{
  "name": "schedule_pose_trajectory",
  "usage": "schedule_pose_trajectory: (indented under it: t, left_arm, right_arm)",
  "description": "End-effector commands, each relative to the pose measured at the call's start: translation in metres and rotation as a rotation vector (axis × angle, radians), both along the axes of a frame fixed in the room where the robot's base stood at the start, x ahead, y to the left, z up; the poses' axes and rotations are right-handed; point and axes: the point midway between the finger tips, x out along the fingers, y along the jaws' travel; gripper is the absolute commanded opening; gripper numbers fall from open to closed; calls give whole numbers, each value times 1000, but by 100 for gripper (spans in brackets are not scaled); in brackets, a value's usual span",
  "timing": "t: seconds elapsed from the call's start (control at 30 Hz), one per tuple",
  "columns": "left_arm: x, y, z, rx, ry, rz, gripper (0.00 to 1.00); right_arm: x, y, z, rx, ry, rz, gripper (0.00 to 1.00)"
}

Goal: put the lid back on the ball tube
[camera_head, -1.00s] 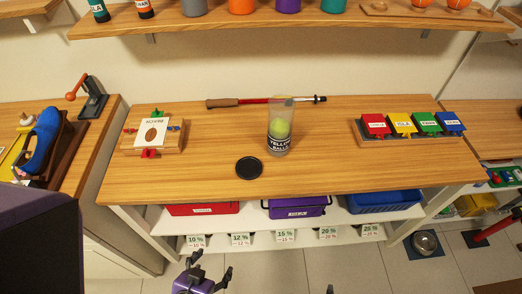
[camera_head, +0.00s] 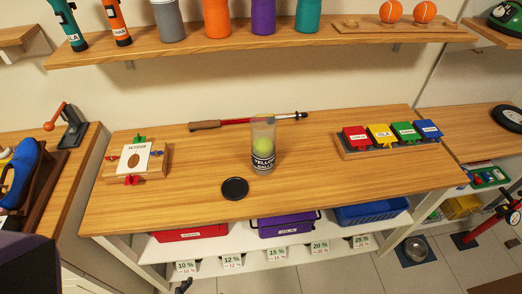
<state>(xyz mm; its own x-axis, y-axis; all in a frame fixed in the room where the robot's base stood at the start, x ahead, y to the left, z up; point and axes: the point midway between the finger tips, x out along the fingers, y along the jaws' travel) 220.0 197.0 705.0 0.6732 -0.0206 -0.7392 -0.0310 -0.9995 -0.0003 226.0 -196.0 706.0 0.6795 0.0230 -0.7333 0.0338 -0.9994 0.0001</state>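The clear ball tube (camera_head: 263,147) stands upright on the wooden counter, open at the top. A yellow-green ball (camera_head: 262,147) shows inside it, above the dark label with the word YELLOW. The black round lid (camera_head: 235,188) lies flat on the counter to the front left of the tube, apart from it. Only a dark tip of what looks like my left gripper (camera_head: 183,287) shows at the bottom edge, below the counter and away from lid and tube. Its opening is hidden. My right gripper is out of view.
A red-handled pump or stick (camera_head: 248,121) lies behind the tube. A card on a wooden stand (camera_head: 135,160) is at the left, and a rack of coloured blocks (camera_head: 392,137) at the right. A shelf (camera_head: 240,43) with bottles hangs above. The counter around the lid is clear.

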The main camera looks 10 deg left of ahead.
Motion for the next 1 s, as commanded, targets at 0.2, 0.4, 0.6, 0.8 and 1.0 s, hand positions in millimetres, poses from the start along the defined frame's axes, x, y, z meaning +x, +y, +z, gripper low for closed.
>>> schedule_pose_trajectory:
  t: [0.2, 0.4, 0.6, 0.8, 1.0]
  left_arm:
    - [4, -1, 1, 0, -6, -1, 67]
    - [6, -1, 2, 0, -10, -3, 67]
    - [22, -13, 5, -31, -22, -20, 85]
    - [87, -74, 28, -192, -53, -108, 85]
    - [142, -156, 64, -372, -16, -258, 85]
  right_arm:
    - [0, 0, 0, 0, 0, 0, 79]
    - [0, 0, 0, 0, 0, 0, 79]
    - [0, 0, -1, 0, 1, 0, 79]
    - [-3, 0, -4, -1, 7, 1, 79]
    - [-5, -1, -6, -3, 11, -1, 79]
